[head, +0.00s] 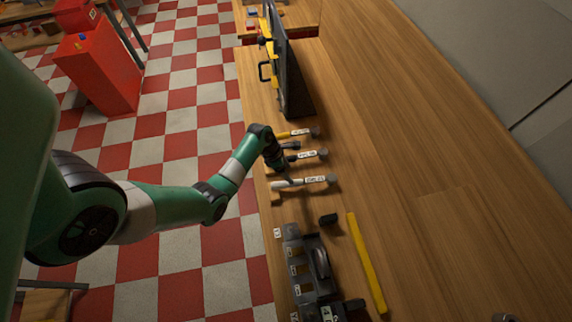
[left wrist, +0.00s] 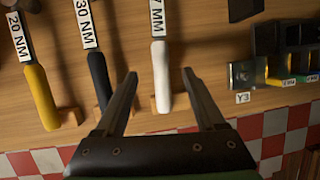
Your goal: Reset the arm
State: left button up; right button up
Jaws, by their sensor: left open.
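My left arm (head: 165,205) reaches from the left over the bench edge. Its gripper (head: 280,165) is above the row of labelled tools. In the left wrist view the gripper (left wrist: 159,76) is open, its two fingers apart. The white-handled tool (left wrist: 161,75), with a partly seen label ending in "7 MM", lies beyond and between the fingers; contact cannot be told. It also shows in the head view (head: 300,183). The black-handled tool (left wrist: 99,78) marked "30 NM" and yellow-handled tool (left wrist: 41,97) marked "20 NM" lie to its left. My right gripper is not in view.
A dark rack (head: 305,268) with labelled slots stands on the wooden bench (head: 430,190), beside a yellow bar (head: 366,262) and a small black block (head: 328,219). A dark upright panel (head: 292,80) stands farther back. The bench's right side is largely clear.

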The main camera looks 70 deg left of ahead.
pick_arm(q)
jog(key=shift+v, duration=1.25)
